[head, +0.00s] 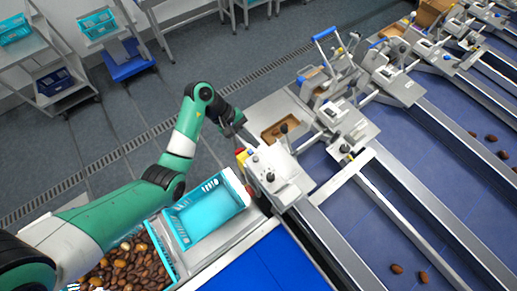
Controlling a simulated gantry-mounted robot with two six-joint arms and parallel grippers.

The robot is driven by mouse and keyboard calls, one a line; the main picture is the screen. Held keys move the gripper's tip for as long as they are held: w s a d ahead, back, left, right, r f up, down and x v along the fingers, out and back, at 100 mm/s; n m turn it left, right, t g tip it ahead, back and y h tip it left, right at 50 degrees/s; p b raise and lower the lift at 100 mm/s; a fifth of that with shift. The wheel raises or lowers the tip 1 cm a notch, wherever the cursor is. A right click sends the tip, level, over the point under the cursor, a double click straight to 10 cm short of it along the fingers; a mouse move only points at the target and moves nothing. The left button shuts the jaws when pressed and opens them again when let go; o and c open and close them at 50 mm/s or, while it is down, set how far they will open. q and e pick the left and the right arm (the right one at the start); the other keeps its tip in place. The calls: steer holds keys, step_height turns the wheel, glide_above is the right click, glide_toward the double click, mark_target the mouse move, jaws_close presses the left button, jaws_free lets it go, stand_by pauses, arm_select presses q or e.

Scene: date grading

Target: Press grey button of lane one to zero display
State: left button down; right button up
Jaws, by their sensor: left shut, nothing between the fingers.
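My left arm reaches in from the left, and its dark gripper (238,131) hangs just left of the nearest weighing station (280,172). The gripper is shut and empty, apparently above the station's back end; I cannot tell whether it touches anything. The station is a light metal unit with dark knobs on top and a yellow-and-red part (242,157) at its left side. A grey button and a display cannot be made out at this size. My right gripper is not in view.
A turquoise crate (207,212) stands empty beside the station, with a crate of brown dates (128,264) at lower left. More stations line up towards the upper right. Blue belts (400,190) carry a few dates. Shelves (45,60) stand at the back left.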

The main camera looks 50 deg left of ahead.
mark_target(254, 157)
arm_select(q)
step_height(254, 157, down, 9)
steer(key=b, duration=0.7)
steer(key=shift+r, duration=0.1)
stand_by(1.9)
steer(key=shift+f+b, duration=0.4)
steer(key=shift+b, duration=0.1)
steer(key=shift+f+b, duration=0.4)
steer(key=shift+f, duration=0.05)
stand_by(0.4)
steer(key=shift+r+p, duration=0.7)
steer(key=shift+r, duration=0.2)
steer(key=shift+r+p, duration=2.05)
steer(key=shift+r, duration=0.45)
